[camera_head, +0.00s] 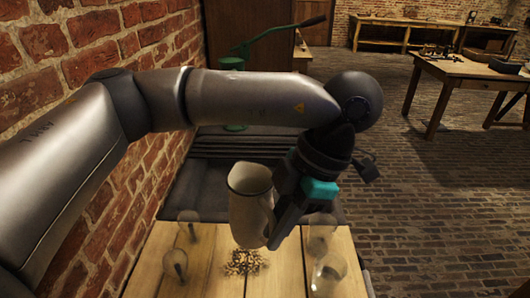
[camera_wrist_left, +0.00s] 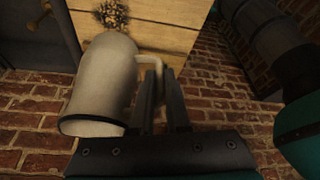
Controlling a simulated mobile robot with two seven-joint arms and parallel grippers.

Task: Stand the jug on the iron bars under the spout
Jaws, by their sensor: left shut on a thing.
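The cream jug (camera_head: 250,205) hangs above the wooden bench top, upright or nearly so in the head view. My left gripper (camera_head: 279,232) is shut on the jug's handle, on its right side. In the left wrist view the fingers (camera_wrist_left: 160,95) close around the handle beside the jug body (camera_wrist_left: 103,85). A green pump (camera_head: 235,63) with a long lever stands behind my arm; its spout is hidden or cannot be made out. Dark iron bars (camera_head: 215,144) run across in front of the pump's base, beyond the jug. My right gripper is out of view.
Several glass jars (camera_head: 328,272) stand on the wooden bench top (camera_head: 212,285), around a small heap of brown bits (camera_head: 243,262). A brick wall (camera_head: 110,200) is close on the left. Another table (camera_head: 470,70) stands far right across open brick floor.

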